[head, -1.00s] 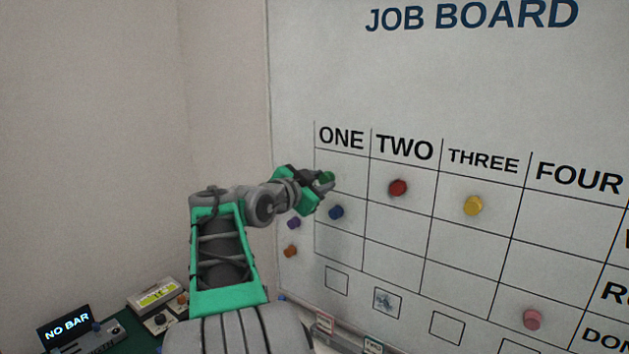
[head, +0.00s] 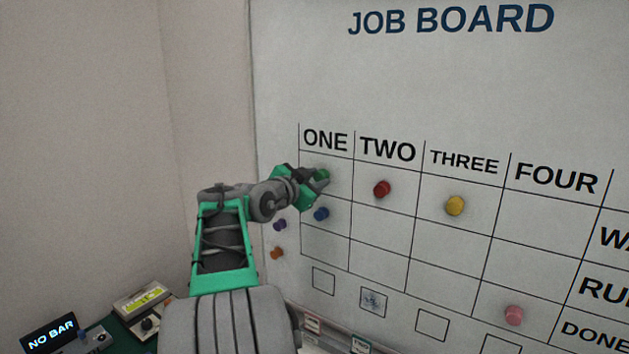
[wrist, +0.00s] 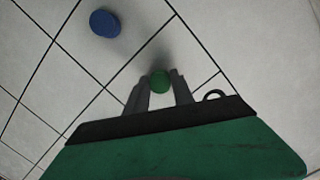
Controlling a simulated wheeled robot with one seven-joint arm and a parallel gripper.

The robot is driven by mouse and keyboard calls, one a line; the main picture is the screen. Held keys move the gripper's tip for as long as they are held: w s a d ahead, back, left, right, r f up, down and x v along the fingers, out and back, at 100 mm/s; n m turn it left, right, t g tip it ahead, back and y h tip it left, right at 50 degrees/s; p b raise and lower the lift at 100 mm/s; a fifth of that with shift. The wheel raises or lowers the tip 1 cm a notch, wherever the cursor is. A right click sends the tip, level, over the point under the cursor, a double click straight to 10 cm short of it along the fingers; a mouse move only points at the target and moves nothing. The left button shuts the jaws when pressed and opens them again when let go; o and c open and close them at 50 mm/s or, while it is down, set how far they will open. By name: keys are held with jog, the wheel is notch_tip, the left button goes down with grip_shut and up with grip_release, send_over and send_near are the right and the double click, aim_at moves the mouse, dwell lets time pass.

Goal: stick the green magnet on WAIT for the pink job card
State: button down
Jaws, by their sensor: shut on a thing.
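The job board (head: 440,110) carries a grid with columns ONE, TWO, THREE and FOUR. Its row labels at the right edge are partly cut off; the top one starts with WA. My gripper (head: 318,178) is at the top-row cell under ONE. It is shut on the green magnet (head: 323,174), which also shows between the fingers in the wrist view (wrist: 160,82). I cannot tell whether the magnet touches the board. No pink job card is clearly seen; a pink magnet (head: 514,315) sits in the bottom row under FOUR.
A blue magnet (head: 321,214) is just below my gripper under ONE. A red magnet (head: 382,189) is under TWO and a yellow one (head: 455,205) under THREE. Purple (head: 280,225) and orange (head: 277,253) magnets sit left of the grid. A NO BAR display (head: 50,333) stands lower left.

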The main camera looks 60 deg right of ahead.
jog(key=c, duration=1)
grip_release()
